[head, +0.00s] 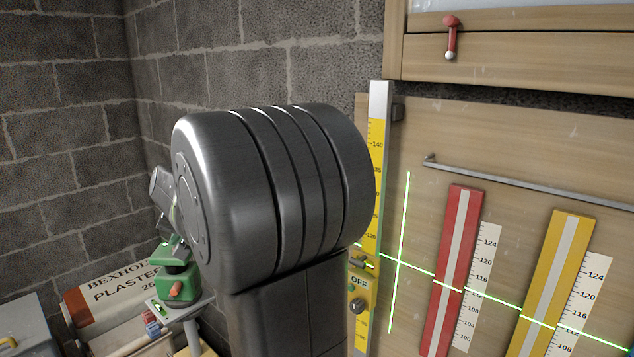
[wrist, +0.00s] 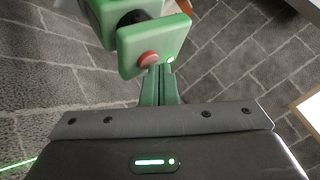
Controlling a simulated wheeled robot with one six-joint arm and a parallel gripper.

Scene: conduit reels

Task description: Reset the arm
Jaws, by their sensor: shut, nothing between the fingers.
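My gripper (wrist: 159,70) shows in the wrist view with its two green fingers together and nothing between them. A green laser level (wrist: 165,36) with a red-orange button (wrist: 149,59) lies just beyond the fingertips in that view; I cannot tell whether they touch. In the head view the laser level (head: 178,283) sits on a small grey stand (head: 187,308) at the lower left. My large dark grey arm link fills the middle of the head view and hides much of what is behind it.
A wooden board (head: 400,210) at the right carries a red strip (head: 452,265), a yellow strip (head: 556,275) and a metal rail (head: 520,180). Green laser lines cross it. A yellow-and-white ruled post (head: 377,160) stands beside it. A plaster bag (head: 118,290) lies lower left near block walls.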

